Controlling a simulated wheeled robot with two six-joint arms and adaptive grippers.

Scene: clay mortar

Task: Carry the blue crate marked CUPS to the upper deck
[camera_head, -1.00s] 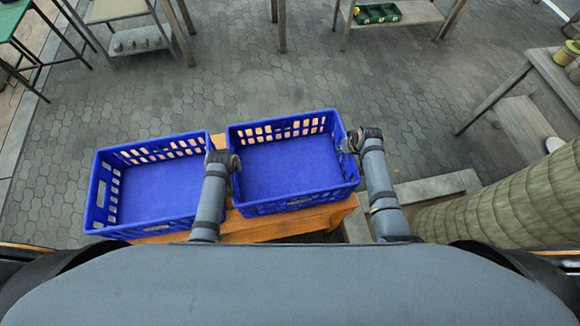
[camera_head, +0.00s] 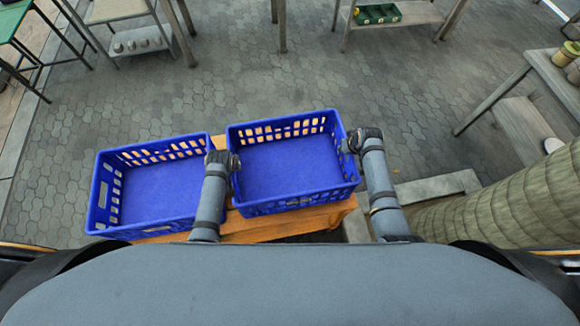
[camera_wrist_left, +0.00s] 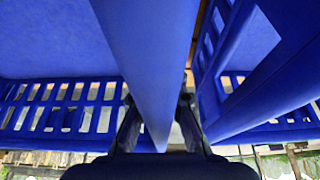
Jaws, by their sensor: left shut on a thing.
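Two blue slotted crates stand side by side in the head view, both empty: the left crate (camera_head: 155,188) and the right crate (camera_head: 290,168). No CUPS marking can be read on either. My left gripper (camera_head: 234,162) is at the right crate's left wall, in the gap between the crates. In the left wrist view its fingers (camera_wrist_left: 158,118) are shut on a blue crate wall (camera_wrist_left: 150,50). My right gripper (camera_head: 348,143) is at the right crate's right wall; its fingers are too small to tell open from shut.
Both crates are over an orange wooden surface (camera_head: 275,225). A ridged round column (camera_head: 500,210) is close at the right. A wooden shelf unit (camera_head: 525,125) stands at the right, with more tables at the back. The paved floor (camera_head: 240,75) between is clear.

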